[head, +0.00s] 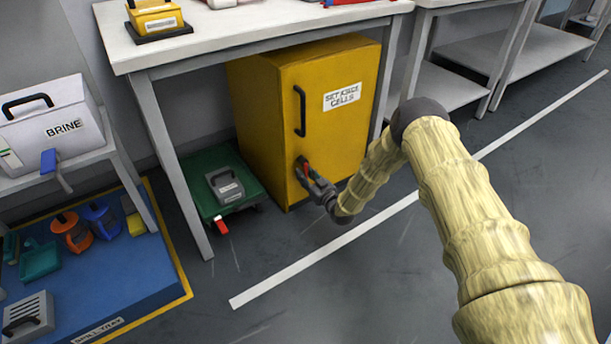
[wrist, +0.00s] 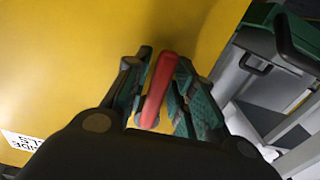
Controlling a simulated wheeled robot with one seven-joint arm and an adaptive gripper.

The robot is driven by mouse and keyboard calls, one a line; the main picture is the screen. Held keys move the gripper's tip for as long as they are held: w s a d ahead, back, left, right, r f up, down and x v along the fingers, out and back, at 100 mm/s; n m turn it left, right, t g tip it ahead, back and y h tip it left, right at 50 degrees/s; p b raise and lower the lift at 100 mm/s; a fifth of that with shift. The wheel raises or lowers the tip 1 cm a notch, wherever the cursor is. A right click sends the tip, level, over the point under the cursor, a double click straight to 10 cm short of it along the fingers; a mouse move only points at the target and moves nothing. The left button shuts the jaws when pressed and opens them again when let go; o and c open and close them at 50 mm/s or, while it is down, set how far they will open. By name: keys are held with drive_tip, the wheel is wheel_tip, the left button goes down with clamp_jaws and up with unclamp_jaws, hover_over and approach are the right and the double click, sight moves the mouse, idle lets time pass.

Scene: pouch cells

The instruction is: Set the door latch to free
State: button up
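The door latch is a red handle (wrist: 160,88) on the yellow cabinet door (head: 326,140). In the wrist view the handle runs slightly tilted between the two teal-padded fingers of my gripper (wrist: 158,95). The fingers stand on both sides of it, very close. I cannot tell whether they press on it. The latch's base and any markings are mostly hidden by the gripper.
A black door handle (head: 299,110) is above the latch. A green cart (head: 205,178) with a grey box (head: 225,187) stands left of the cabinet. A white table (head: 240,30) stands over it. A blue spill tray (head: 130,270) is at lower left. The floor in front is clear.

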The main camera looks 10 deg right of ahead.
drive_tip(key=shift+o, duration=0.4)
drive_tip(key=v, duration=1.2)
